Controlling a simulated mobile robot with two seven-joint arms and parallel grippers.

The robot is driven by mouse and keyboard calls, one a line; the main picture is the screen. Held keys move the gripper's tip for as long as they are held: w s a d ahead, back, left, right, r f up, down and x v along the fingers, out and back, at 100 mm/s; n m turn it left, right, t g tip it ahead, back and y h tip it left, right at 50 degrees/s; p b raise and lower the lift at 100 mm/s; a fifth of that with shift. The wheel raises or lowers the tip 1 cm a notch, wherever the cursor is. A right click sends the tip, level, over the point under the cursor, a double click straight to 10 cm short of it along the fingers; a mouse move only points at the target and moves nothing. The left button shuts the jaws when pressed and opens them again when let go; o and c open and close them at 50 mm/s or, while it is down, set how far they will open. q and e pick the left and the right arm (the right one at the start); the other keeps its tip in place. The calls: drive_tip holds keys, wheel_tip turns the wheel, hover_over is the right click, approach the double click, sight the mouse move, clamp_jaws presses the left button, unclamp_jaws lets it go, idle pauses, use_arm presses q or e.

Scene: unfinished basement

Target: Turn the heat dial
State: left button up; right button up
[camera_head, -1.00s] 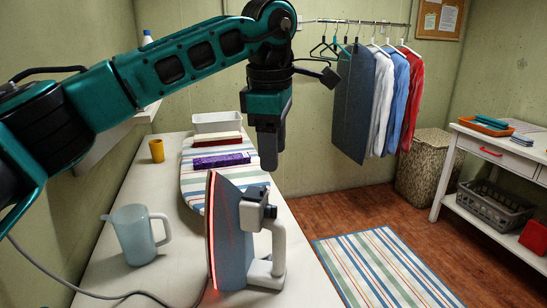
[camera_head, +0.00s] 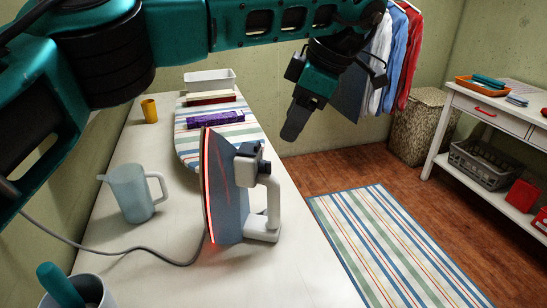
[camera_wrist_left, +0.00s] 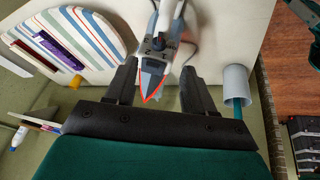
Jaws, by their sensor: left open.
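The iron (camera_head: 228,190) stands upright on the white table, with its soleplate facing left and a red glowing edge. Its pale handle is on the right. A dark knob (camera_head: 264,167), which looks like the heat dial, is on the block near the top of the handle. My left gripper (camera_head: 293,128) is up and right of the iron, pointing down and apart from it. In the left wrist view its two fingers (camera_wrist_left: 158,88) are spread and empty, with the iron (camera_wrist_left: 152,80) beyond the gap. My right gripper is out of view.
A translucent jug (camera_head: 130,195) stands left of the iron, and a cup with a teal handle (camera_head: 92,290) is at the front left. A grey cord runs along the table (camera_head: 150,285). A striped rug (camera_head: 375,245) lies right.

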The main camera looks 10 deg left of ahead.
sight(266, 167)
use_arm(q)
drive_tip(key=x, duration=1)
drive_tip(key=shift+a+f, duration=0.15)
drive_tip(key=shift+f, duration=0.25)
drive_tip(key=shift+c, duration=0.4)
drive_tip(key=shift+b, duration=0.4)
clamp_jaws()
